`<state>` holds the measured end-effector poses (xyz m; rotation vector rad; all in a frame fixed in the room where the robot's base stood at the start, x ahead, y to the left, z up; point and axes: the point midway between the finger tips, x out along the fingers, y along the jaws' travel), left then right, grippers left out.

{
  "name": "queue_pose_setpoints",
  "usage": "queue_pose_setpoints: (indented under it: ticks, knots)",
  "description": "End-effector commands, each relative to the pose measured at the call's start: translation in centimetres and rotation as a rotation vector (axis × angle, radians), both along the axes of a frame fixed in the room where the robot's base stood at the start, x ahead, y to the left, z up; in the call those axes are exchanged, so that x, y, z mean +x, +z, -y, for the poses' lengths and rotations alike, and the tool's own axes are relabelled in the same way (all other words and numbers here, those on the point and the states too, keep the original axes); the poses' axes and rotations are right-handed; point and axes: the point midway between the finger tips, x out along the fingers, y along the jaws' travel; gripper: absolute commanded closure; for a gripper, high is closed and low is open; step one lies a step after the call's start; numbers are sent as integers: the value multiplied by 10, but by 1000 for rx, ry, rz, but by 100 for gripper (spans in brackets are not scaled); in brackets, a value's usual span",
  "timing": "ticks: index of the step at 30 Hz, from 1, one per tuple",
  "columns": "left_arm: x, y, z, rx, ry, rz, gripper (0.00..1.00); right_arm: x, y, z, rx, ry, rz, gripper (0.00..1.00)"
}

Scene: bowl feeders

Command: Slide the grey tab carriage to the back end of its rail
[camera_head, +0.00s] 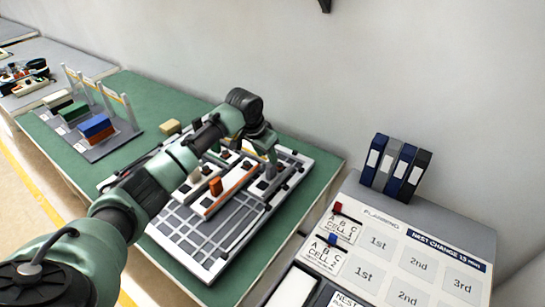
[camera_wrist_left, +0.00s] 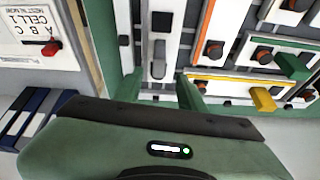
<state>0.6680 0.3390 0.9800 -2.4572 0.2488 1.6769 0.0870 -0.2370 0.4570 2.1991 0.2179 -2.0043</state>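The grey tab carriage (camera_wrist_left: 158,68) sits on a pale rail plate (camera_wrist_left: 160,45) with a dark slot, near the top centre of the left wrist view. In the head view its rail lies at the right side of the fixture board (camera_head: 190,255), and the tab (camera_head: 270,172) shows just below my left gripper (camera_head: 271,157). In the left wrist view the two green fingers of my left gripper (camera_wrist_left: 159,88) stand apart, one to each side of the grey tab's line. I cannot tell whether they touch it. My right gripper is not in view.
A planning board (camera_head: 400,260) and upright binders (camera_head: 395,165) stand to the right. A rack with coloured blocks (camera_head: 97,128) is at the far left.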

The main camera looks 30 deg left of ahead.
Motion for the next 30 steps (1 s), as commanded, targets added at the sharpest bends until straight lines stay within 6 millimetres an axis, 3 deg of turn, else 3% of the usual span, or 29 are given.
queue_pose_setpoints:
  ticks: [5, 21, 30]
  knots:
    - [-4, 1, 1, -39, 86, 18, 60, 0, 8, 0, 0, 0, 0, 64]
    - [23, -64, 5, -39, 87, 16, 60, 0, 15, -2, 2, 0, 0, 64]
    - [25, -69, 5, -39, 87, 18, 60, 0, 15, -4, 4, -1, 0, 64]
